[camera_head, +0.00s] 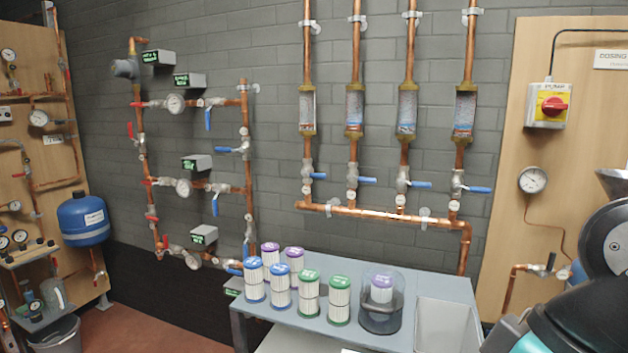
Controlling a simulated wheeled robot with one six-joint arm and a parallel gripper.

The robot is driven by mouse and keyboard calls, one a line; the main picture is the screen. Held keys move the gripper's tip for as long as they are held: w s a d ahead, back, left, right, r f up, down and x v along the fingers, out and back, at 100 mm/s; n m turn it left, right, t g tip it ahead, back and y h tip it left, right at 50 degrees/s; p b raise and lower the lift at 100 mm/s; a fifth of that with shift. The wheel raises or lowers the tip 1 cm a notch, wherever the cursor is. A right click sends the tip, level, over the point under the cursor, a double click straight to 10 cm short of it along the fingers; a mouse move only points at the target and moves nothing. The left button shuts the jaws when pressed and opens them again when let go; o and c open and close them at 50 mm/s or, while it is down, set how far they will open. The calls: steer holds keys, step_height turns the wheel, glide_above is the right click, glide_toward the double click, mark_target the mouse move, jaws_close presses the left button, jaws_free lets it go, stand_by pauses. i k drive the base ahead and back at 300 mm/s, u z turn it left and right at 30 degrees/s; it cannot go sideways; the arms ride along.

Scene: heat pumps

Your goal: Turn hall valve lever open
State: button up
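Several valves with red or blue levers sit on copper pipes on the grey brick wall. On the left pipe loop, blue levers (208,119) and (215,207) hang down, and another blue lever (224,150) lies sideways. Red levers (130,130) and (152,218) sit along its left pipe. Four vertical pipes in the middle carry blue levers (367,180) pointing right, across their pipes. Small dark signs with green text (196,162) are too small to read, so I cannot tell which lever is the hall one. My gripper is out of view.
A grey table (262,316) with several filter cartridges (309,297) and a clear canister (381,300) stands before the wall. A blue tank (83,218) hangs left. A red switch (555,106) and gauge (533,180) are on the right board. My arm (590,300) fills the lower right.

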mark_target(319, 175)
steer(key=k, duration=0.4)
steer(key=u, duration=0.85)
steer(key=i, duration=0.95)
steer(key=z, duration=0.55)
steer(key=i, duration=0.7)
steer(key=z, duration=0.55)
